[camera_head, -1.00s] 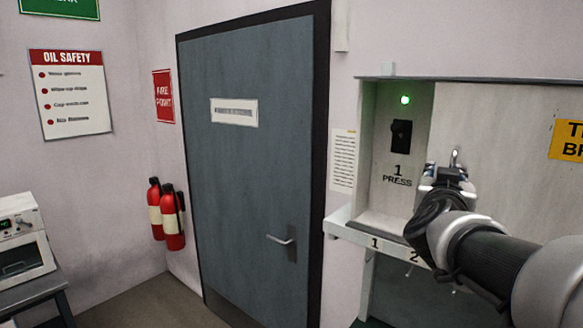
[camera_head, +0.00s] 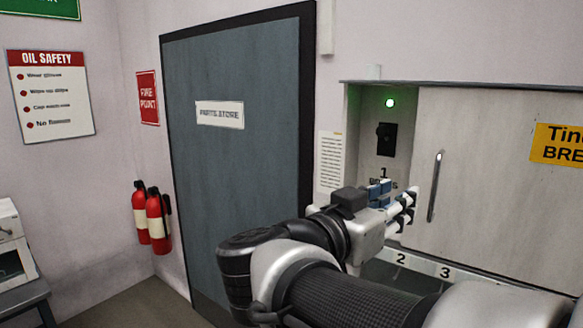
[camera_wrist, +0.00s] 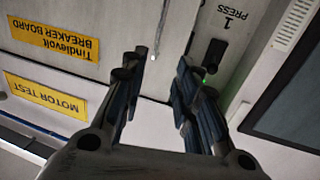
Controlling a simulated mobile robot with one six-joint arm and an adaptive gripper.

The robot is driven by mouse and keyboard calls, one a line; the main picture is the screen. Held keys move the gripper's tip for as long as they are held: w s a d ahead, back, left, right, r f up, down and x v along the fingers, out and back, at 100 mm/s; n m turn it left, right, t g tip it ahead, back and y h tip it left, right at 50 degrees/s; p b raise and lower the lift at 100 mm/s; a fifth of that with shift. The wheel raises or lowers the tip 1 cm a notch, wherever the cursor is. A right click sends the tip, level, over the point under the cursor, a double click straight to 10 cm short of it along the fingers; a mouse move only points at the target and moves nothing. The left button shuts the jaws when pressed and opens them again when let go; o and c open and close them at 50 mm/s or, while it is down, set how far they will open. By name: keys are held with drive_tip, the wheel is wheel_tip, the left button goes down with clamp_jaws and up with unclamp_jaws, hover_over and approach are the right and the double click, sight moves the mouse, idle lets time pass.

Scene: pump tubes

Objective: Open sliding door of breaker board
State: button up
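The breaker board has a pale sliding door (camera_head: 485,200) with a yellow sign (camera_head: 560,145) and an upright metal handle (camera_head: 436,187) near its left edge. Left of the door, the opening shows a black switch (camera_head: 386,139) marked 1 under a lit green lamp (camera_head: 390,103). The door covers the board to the right. My gripper (camera_head: 398,202) is just left of the handle and low, apart from it in the head view. In the wrist view its fingers (camera_wrist: 160,82) are spread and empty, with the handle (camera_wrist: 158,35) beyond the gap between them. The view there is upside down.
A numbered ledge (camera_head: 470,276) runs below the door. Fire extinguishers (camera_head: 157,220) hang by the corner. A yellow motor test sign (camera_wrist: 45,97) shows in the wrist view.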

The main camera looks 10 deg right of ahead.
sight(435, 178)
drive_tip(key=x, duration=1.7)
drive_tip(key=shift+s+d+r, duration=0.1)
drive_tip(key=shift+s+d, duration=0.05)
drive_tip(key=shift+s, duration=0.1)
clamp_jaws()
